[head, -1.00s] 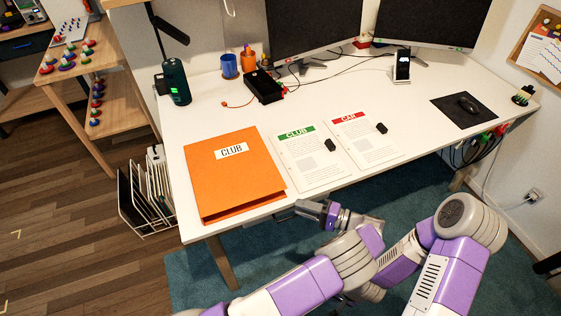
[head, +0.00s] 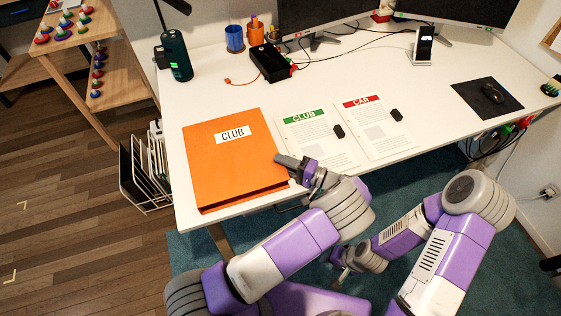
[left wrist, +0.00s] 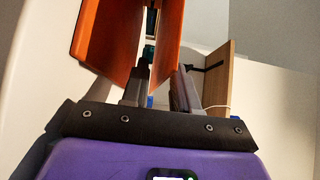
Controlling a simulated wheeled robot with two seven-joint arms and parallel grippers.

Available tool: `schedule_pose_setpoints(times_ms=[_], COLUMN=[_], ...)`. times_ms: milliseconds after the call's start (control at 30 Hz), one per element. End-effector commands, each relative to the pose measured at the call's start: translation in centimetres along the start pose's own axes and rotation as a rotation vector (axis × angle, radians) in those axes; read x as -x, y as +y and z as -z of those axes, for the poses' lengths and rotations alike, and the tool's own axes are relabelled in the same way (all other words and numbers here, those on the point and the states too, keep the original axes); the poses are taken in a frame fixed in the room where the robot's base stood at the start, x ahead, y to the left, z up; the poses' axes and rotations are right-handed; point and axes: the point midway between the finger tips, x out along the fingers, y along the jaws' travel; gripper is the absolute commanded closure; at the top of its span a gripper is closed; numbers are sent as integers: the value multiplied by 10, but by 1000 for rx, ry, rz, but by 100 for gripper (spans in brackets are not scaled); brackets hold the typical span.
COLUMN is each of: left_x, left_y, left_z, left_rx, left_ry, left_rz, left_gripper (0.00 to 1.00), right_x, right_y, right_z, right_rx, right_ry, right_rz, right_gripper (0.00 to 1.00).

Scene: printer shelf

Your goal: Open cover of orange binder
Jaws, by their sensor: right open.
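The closed orange binder (head: 232,172) lies on the desk at the left, with a white CLUB label on its cover. In the left wrist view its two orange boards stand edge-on, one cover board (left wrist: 168,30) and one lower board (left wrist: 98,35), with a gap between them. My left gripper (head: 281,161) is at the binder's right edge. In the left wrist view its fingers (left wrist: 160,90) are apart, one in line with the gap and one outside the cover board. Whether they touch the board is unclear. My right gripper (head: 344,268) is open and empty, low in front of the desk.
A CLUB sheet (head: 313,150) and a CAR sheet (head: 378,140) lie right of the binder, each with a small dark object. A black box (head: 269,63), cups and a green bottle (head: 177,58) stand behind. A file rack (head: 146,180) stands on the floor at left.

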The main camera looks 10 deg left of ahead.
Motion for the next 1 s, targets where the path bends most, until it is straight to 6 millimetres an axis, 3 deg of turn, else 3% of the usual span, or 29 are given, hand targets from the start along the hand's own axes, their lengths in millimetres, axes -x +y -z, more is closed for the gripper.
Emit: schedule_pose_setpoints(times_ms=[400,600,1000], left_x=[-10,-10,-10], left_y=[0,0,0], left_z=[0,0,0], left_rx=[1,0,0], left_ry=[0,0,0], left_rz=[-1,0,0], left_gripper=[71,100,100], right_x=[-1,-1,-1], right_y=[0,0,0], right_z=[0,0,0], right_rx=[0,0,0], right_ry=[0,0,0], right_rz=[0,0,0], right_gripper=[57,57,57])
